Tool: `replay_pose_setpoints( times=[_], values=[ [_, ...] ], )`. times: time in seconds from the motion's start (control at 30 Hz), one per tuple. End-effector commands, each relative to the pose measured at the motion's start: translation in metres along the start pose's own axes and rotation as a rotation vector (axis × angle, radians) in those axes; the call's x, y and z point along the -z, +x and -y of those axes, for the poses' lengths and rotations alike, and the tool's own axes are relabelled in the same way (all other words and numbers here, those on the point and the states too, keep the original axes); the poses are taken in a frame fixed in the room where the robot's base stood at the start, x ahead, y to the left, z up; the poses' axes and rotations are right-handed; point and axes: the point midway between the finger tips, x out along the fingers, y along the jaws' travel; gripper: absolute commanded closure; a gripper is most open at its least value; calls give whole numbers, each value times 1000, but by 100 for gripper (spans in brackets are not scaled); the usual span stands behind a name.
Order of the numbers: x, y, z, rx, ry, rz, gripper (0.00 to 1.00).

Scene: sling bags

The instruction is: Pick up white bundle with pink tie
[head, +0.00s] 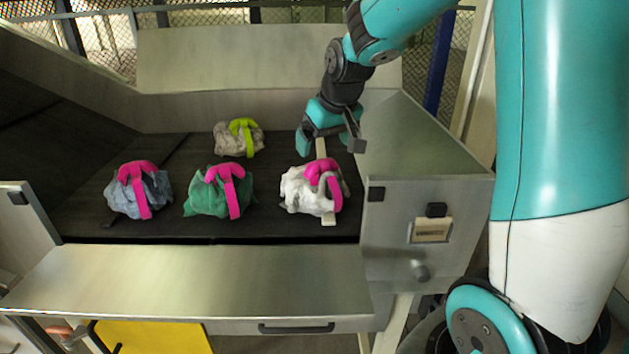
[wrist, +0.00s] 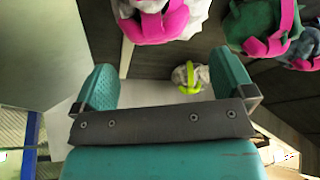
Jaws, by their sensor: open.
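The white bundle (head: 299,190) with a pink tie (head: 322,172) sits on the dark belt, at the right end of the front row. A pale strip (head: 328,220) shows at its front edge and behind it. In the wrist view the white bundle (wrist: 196,18) is at the top edge, partly cut off, with its pink tie (wrist: 158,24) toward me. My gripper (head: 328,146) is open and empty, just behind and above the white bundle, apart from it. Both teal fingers of the gripper (wrist: 165,75) show in the wrist view, with nothing between them.
A green bundle (head: 203,198) and a blue-grey bundle (head: 153,188), both pink-tied, lie to the left. A beige bundle (head: 228,139) with a lime tie lies behind. A metal side wall (head: 425,140) stands close right; a front ledge (head: 190,278) borders the dark belt (head: 270,217).

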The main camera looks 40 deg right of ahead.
Motion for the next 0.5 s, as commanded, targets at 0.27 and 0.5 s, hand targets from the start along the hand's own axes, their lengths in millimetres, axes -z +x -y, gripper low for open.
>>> replay_pose_setpoints(
  times=[0.27,0.5],
  values=[
    [1,23,-2,0,2,1,0],
    [6,50,-8,-1,3,4,0]
  ],
)
